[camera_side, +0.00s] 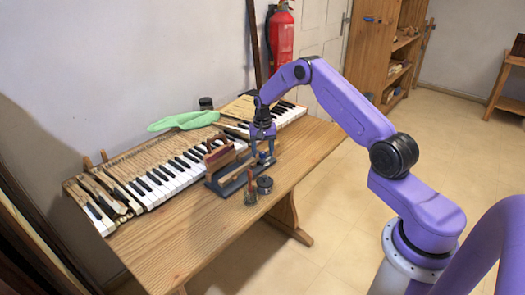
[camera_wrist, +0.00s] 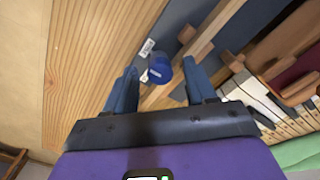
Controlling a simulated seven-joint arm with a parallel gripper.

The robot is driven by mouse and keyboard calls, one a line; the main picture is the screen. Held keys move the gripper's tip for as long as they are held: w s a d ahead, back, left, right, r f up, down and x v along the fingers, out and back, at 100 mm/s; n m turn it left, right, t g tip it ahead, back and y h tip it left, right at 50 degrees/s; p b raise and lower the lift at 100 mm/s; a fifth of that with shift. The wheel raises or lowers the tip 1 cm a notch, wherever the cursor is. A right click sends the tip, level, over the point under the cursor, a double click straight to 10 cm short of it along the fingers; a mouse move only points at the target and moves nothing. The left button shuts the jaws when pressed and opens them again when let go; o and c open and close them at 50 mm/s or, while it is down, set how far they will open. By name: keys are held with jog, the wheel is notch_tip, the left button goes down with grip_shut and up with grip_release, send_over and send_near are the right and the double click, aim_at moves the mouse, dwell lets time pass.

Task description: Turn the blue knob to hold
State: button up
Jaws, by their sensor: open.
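The blue knob (camera_wrist: 160,70) shows in the wrist view as a round dark-blue cap with a small pale mark on its face. White labels (camera_wrist: 148,47) lie beside it, too small to read. My gripper (camera_wrist: 160,66) is open, with one blue finger on each side of the knob. Gaps show between the fingers and the knob, so it is not gripped. In the side view my gripper (camera_side: 263,142) points down over the right end of the grey-blue fixture (camera_side: 228,182) on the table. The knob is small there, just under the fingers, and its setting cannot be read.
The wooden table (camera_side: 190,235) is bare in front.

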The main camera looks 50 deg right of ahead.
jog(key=shift+c, duration=0.3)
grip_shut()
jog(key=shift+n, duration=0.3)
jog(key=n, duration=0.3)
jog(key=shift+n, duration=0.4)
jog(key=n, duration=0.4)
jog(key=shift+n, duration=0.3)
jog(key=n, duration=0.8)
jog(key=shift+n, duration=0.6)
